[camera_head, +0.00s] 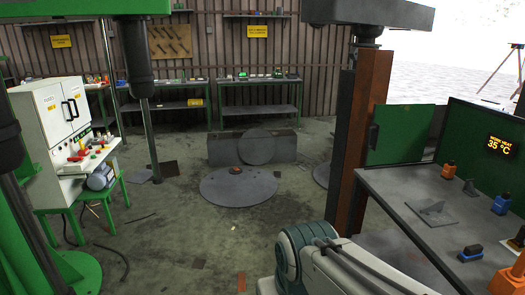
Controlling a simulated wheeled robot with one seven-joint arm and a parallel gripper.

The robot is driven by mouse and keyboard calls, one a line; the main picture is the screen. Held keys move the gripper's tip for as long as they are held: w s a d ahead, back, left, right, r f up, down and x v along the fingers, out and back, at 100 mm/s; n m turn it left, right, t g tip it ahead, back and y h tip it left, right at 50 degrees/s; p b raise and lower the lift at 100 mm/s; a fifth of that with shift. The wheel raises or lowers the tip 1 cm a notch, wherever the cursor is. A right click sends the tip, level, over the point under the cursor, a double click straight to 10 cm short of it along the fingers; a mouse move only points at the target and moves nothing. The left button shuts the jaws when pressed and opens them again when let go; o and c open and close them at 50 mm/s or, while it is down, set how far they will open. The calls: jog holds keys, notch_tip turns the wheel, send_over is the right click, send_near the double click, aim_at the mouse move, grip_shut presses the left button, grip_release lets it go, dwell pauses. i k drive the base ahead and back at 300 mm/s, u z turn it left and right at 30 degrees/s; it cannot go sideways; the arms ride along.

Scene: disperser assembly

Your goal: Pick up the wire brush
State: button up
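I cannot make out a wire brush for certain in the head view. Several small items stand on the grey workbench (385,187) at the right: an orange and dark item (448,170), a blue and orange item (501,204), a dark and blue item (470,253) and a flat grey plate with a raised part (431,211). They are too small to name surely. A white and teal link of my arm shows at the bottom centre, left of the workbench. My gripper is out of view.
A brown and dark post (357,150) stands at the bench's left end. A round grey plate (238,187) lies on the open floor, before a low grey block (222,150). A white cabinet (45,115) and green frames stand left. Shelved benches line the back wall.

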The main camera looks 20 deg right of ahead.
aim_at(472, 253)
jog(key=z, duration=0.4)
jog(key=i, duration=1.55)
jog(key=z, duration=1.6)
jog(key=i, duration=0.9)
jog(key=z, duration=1.15)
jog(key=i, duration=0.25)
jog(key=z, duration=0.1)
